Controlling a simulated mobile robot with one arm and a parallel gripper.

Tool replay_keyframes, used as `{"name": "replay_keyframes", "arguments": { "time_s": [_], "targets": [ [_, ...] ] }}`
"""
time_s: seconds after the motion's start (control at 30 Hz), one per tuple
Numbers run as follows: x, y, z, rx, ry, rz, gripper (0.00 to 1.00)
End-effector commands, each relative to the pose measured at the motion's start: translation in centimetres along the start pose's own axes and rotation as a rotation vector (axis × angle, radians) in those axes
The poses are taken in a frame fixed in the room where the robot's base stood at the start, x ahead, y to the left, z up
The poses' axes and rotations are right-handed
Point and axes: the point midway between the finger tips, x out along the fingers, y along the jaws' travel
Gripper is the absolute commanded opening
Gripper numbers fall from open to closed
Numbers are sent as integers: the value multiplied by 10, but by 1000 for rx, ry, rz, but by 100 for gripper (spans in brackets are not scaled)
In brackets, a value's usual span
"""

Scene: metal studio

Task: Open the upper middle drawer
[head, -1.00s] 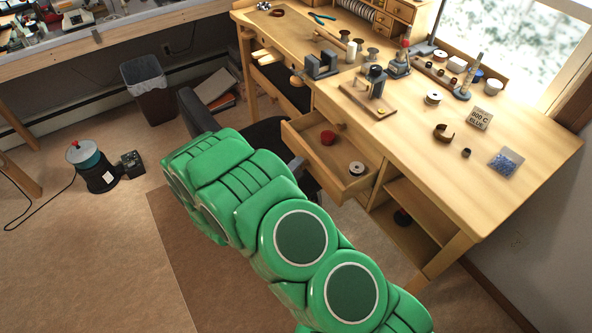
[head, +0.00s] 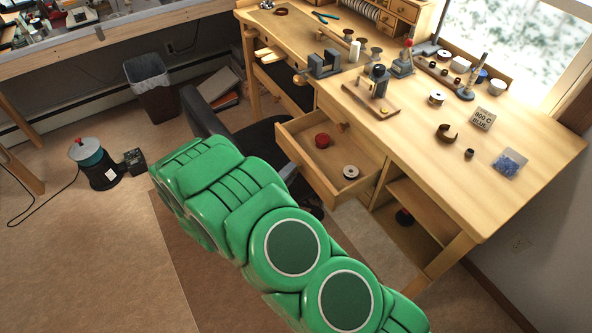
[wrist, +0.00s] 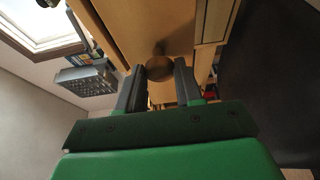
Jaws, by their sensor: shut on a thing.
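A light wooden drawer (head: 304,175) stands pulled out from the workbench in the head view, with a red round thing (head: 322,140) and a pale spool (head: 350,172) inside. In the wrist view my gripper (wrist: 159,70) has its two dark fingers on either side of a round brown knob (wrist: 159,68) on a wooden front (wrist: 135,25). It is shut on the knob. In the head view my green arm reaches toward the drawer's front. My gripper and the front's knob are hidden there.
The workbench top (head: 480,190) holds a vise (head: 325,63), spools and small tools. An open shelf (head: 410,235) lies right of the drawer. A dark chair (head: 195,110) stands close left of the drawer. Open floor (head: 110,250) lies at lower left.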

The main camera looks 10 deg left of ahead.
Motion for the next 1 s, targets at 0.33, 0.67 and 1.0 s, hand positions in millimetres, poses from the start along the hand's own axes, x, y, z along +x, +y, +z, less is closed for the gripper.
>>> {"name": "replay_keyframes", "arguments": {
  "time_s": [0.33, 0.67, 1.0],
  "targets": [
    [-39, -1, -17, 0, 4, -2, 0],
    [-53, -1, -22, 0, 2, -3, 0],
    [-52, -1, -22, 0, 1, -3, 52]
  ]
}}
